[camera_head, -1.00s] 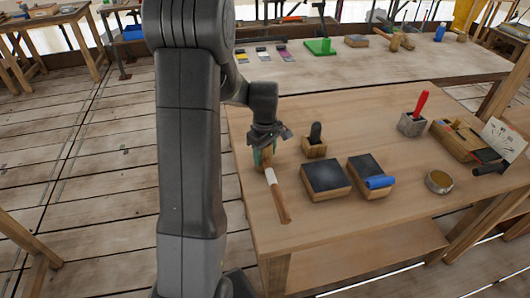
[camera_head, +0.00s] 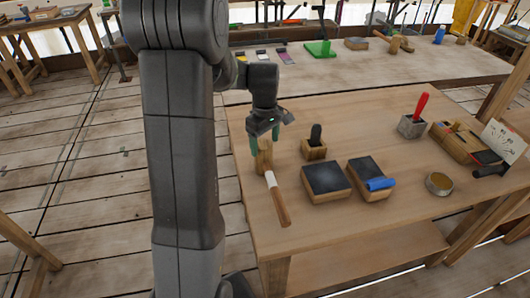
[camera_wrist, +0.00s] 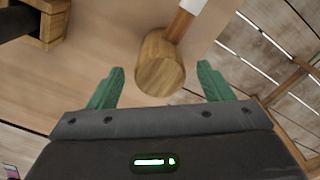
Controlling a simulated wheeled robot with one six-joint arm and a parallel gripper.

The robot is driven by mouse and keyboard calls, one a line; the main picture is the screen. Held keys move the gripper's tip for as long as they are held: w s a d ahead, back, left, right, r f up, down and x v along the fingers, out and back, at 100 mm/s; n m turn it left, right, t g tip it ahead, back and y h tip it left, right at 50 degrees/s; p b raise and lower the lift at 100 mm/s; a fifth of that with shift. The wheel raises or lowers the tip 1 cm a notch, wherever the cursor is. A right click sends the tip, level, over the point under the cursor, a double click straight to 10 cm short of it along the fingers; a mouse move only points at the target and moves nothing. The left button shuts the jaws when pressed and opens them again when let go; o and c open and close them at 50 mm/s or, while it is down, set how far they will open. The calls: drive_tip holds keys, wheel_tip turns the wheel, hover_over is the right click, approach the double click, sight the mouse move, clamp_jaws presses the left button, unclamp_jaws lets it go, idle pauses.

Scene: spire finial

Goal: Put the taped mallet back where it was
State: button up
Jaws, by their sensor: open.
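The taped mallet lies on the near left part of the wooden workbench (camera_head: 345,225). Its wooden head (camera_head: 264,157) is toward the back, and its handle with white tape (camera_head: 278,198) points toward the front edge. My gripper (camera_head: 265,145) is open just above the head, its green fingers apart. In the wrist view the gripper (camera_wrist: 160,85) shows both fingers spread, with the round end face of the mallet head (camera_wrist: 160,68) between and beyond them. The fingers do not touch it. Part of the handle is cut off in the wrist view.
A wooden block with a black-handled tool (camera_head: 314,149) stands right of the mallet. Two dark-topped blocks (camera_head: 325,180) (camera_head: 365,172), one with a blue roller (camera_head: 381,184), lie farther right. A round tin (camera_head: 439,183) and a red-handled tool in a grey holder (camera_head: 412,124) stand beyond.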

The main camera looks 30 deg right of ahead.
sight(265, 155)
wheel_tip(265, 155, up, 6)
drive_tip(key=shift+r, duration=0.1)
idle(0.4)
wheel_tip(265, 155, down, 12)
drive_tip(key=shift+r, duration=1.55)
